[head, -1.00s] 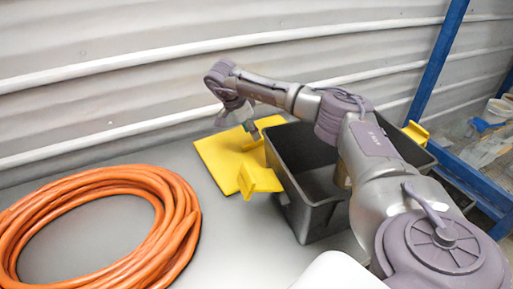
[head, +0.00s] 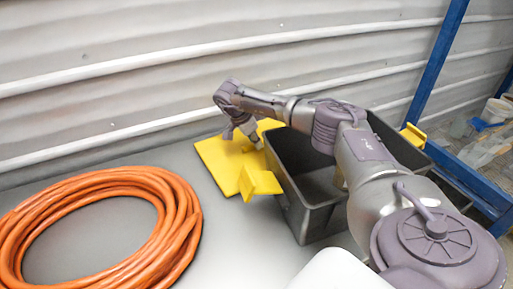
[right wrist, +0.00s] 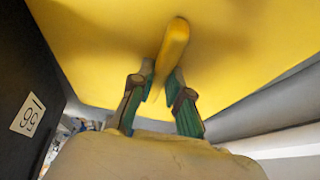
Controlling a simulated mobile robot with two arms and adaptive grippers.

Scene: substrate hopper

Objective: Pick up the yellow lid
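The yellow lid (head: 218,166) lies flat on the grey table, left of the dark bin. In the right wrist view the lid's yellow surface (right wrist: 95,45) fills the upper part, with a raised yellow handle (right wrist: 174,45) standing out from it. My right gripper (head: 256,143) is low over the lid. In the right wrist view its two green-sided fingers (right wrist: 161,88) are apart, one on each side of the handle's near end. I cannot tell whether they touch it. My left gripper is not in view.
A coiled orange hose (head: 182,240) lies at the left. A corrugated wall (head: 130,60) is behind, and a blue rack (head: 432,70) stands at the right.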

